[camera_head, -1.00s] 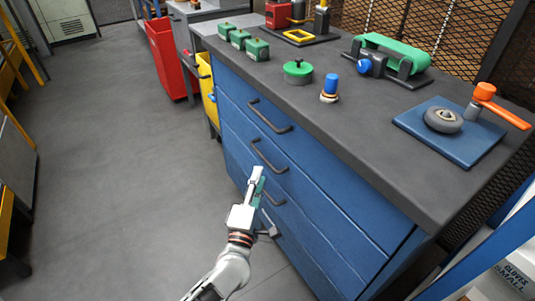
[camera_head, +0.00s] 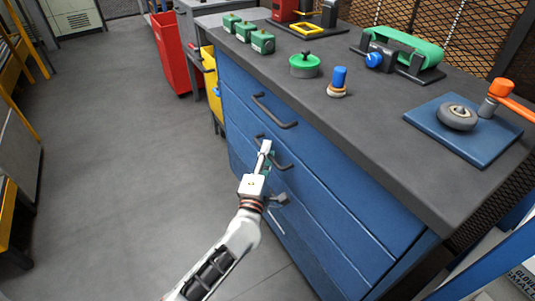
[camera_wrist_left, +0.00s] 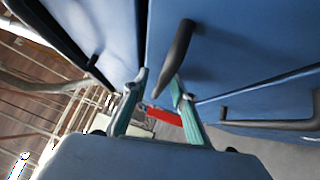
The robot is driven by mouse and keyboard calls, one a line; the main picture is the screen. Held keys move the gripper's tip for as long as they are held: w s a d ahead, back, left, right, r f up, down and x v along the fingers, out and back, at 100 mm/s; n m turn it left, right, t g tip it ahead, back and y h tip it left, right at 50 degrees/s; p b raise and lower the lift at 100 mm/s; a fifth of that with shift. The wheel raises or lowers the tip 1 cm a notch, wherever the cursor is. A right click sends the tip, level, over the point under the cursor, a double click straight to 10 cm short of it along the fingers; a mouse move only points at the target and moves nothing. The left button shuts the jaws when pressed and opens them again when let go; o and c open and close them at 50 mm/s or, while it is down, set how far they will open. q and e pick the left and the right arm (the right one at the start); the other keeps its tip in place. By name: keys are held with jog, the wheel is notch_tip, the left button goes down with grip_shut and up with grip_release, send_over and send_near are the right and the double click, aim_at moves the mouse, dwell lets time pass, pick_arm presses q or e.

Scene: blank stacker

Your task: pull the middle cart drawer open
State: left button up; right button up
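The blue drawer cart (camera_head: 335,205) has stacked drawers with dark bar handles, and its drawer fronts look flush. The top handle (camera_head: 273,112) is clear of my gripper. The middle drawer's handle (camera_head: 284,166) is partly hidden behind my left gripper (camera_head: 266,153). In the left wrist view, that dark handle (camera_wrist_left: 176,52) runs down between the two green-padded fingertips of the left gripper (camera_wrist_left: 160,82). The fingers are apart, and a gap shows between the handle and the left-hand finger. My right gripper is in neither view.
The dark cart top (camera_head: 385,150) holds a green-lidded pot (camera_head: 304,66), a blue-topped post (camera_head: 338,80), a green belt device (camera_head: 405,50) and a blue plate (camera_head: 440,135) with a wheel. A yellow bin (camera_head: 210,80) and red bin (camera_head: 172,55) stand beyond.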

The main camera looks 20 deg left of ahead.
pick_arm(q)
grip_shut()
jog(key=s+a+p, duration=0.2)
jog(key=s+a, duration=0.6)
jog(key=s, duration=0.3)
jog(key=s+a+p, duration=0.3)
jog(key=s+a, duration=0.6)
jog(key=s, duration=0.2)
jog(key=shift+s+a, duration=0.25)
jog(key=shift+s, duration=0.05)
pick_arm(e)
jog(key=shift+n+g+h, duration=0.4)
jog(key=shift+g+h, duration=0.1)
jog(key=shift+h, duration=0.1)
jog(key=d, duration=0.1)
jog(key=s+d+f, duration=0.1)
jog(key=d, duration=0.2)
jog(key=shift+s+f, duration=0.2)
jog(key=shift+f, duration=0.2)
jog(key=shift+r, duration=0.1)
pick_arm(q)
grip_release()
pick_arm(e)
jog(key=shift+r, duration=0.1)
